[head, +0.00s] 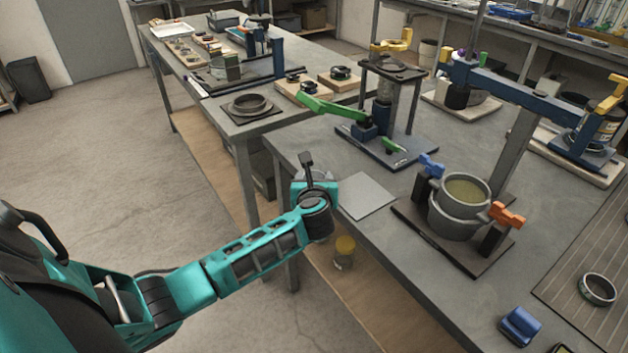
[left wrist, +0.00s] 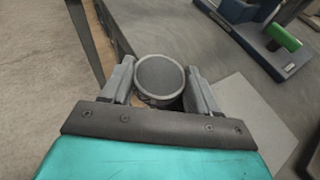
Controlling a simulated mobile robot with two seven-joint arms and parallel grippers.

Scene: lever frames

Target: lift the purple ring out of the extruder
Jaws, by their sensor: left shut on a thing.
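My left gripper (head: 314,178) is beside the near edge of the grey workbench. In the left wrist view its two fingers (left wrist: 159,78) are shut on a round grey thing (left wrist: 158,74) with a flat disc-like top. A frame with a green lever (head: 330,108), a black top plate and a yellow part stands on the bench beyond the gripper. A small purple patch (head: 458,54) shows on the blue-armed press (head: 520,93) farther back. I cannot tell whether it is the purple ring, or which device is the extruder. My right gripper is not in view.
A grey pot (head: 458,218) sits between blue and orange clamps on a dark base. A flat grey plate (head: 366,196) lies near the bench edge. A dark ring (head: 597,289) and a blue block (head: 520,326) lie at the right. A yellow-lidded jar (head: 344,252) is below the bench top.

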